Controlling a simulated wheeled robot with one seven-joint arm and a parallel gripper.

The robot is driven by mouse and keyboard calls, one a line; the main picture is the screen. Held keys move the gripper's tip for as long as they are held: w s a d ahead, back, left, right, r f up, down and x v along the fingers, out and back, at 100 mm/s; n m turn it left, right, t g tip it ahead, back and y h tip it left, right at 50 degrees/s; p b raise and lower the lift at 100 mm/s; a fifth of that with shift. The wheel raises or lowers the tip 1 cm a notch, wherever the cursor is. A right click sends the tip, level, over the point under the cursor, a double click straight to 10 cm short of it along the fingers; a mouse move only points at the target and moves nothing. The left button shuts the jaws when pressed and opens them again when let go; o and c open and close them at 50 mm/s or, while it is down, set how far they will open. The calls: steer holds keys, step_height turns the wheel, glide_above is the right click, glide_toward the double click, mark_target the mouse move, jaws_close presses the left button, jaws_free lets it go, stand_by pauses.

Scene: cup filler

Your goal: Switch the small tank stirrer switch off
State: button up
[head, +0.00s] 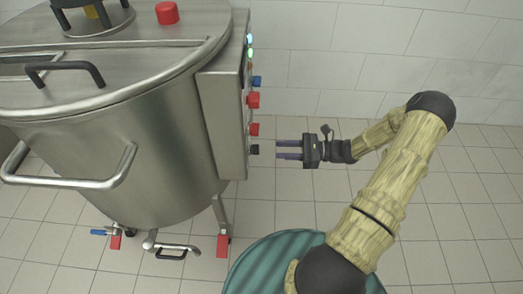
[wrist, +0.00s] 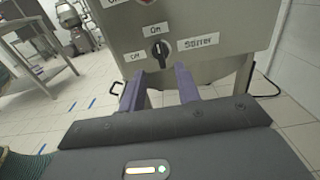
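The small tank (head: 150,130) is a steel vessel with a control box (head: 222,120) on its right side in the head view. The stirrer switch (wrist: 160,49) is a black rotary knob with a white mark, beside a "Stirrer" label (wrist: 198,43) in the wrist view. Its pointer looks close to upright, toward the upper label; "Off" appears to be the left label. In the head view the black knob (head: 254,150) sits lowest on the box. My gripper (head: 278,150) is open and empty, its fingers pointing at the knob with a gap. In the wrist view the fingers (wrist: 159,85) lie below the knob.
Red and blue knobs (head: 253,100) stick out above the black knob. A handle (head: 70,165) and a valve (head: 165,247) are on the tank's front. A steel table (wrist: 35,70) stands at the left in the wrist view. The tiled floor (head: 460,200) is clear on the right.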

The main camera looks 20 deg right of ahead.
mark_target(256, 150)
steer(key=b+x, duration=0.1)
steer(key=x, duration=0.6)
steer(key=shift+a+b, duration=0.25)
steer(key=shift+b, duration=0.05)
jaws_close()
